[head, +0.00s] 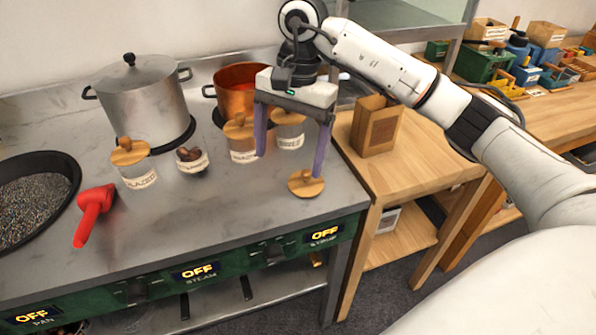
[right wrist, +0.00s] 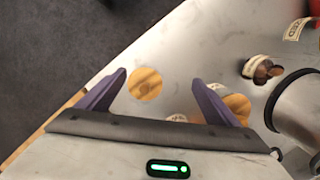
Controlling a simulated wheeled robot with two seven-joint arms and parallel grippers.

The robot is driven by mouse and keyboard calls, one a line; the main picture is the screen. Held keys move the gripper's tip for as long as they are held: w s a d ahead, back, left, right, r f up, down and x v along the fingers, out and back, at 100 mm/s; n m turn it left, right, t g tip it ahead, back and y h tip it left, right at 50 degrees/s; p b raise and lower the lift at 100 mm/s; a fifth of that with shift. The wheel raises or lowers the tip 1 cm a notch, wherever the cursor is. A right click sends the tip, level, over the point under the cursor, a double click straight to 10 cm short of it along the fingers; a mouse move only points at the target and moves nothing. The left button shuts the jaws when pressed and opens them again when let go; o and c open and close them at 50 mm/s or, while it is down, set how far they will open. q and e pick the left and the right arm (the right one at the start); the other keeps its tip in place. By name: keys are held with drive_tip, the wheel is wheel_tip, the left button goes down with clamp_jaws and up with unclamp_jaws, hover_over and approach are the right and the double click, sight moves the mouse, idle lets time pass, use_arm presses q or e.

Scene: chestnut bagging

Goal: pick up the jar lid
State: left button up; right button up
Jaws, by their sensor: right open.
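A loose round wooden jar lid (head: 305,184) with a small knob lies on the steel counter near its right front edge. It also shows in the right wrist view (right wrist: 145,84), between the fingertips in the picture. My right gripper (head: 289,163) is open and empty, fingers pointing down near the lid; its two purple fingers show in the right wrist view (right wrist: 159,78). I cannot tell the exact height of the tips above the counter. An open labelled jar with chestnuts (head: 192,163) stands to the left. My left gripper is not in view.
Wooden-lidded jars stand behind the gripper (head: 241,148) and at the left (head: 138,177). A steel pot (head: 142,100), a copper pot (head: 235,92), a red-handled tool (head: 92,210) and a dark pan (head: 30,192) occupy the counter. A wooden box (head: 376,127) stands on the right table.

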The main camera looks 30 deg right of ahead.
sight(306, 171)
drive_tip(key=shift+h, duration=0.8)
drive_tip(key=d, duration=0.1)
drive_tip(key=d+r, duration=0.1)
drive_tip(key=d, duration=0.2)
drive_tip(key=shift+w+r, duration=0.35)
wheel_tip(306, 171, down, 4)
drive_tip(key=shift+s+d+r, duration=0.1)
drive_tip(key=shift+r, duration=0.15)
drive_tip(key=shift+s+f+p, duration=0.15)
drive_tip(key=shift+f+p, duration=0.25)
drive_tip(key=shift+f, duration=1.15)
drive_tip(key=shift+s+f+p, duration=0.15)
drive_tip(key=shift+f+p, duration=0.25)
drive_tip(key=shift+f, duration=1.1)
drive_tip(key=c, duration=1.1)
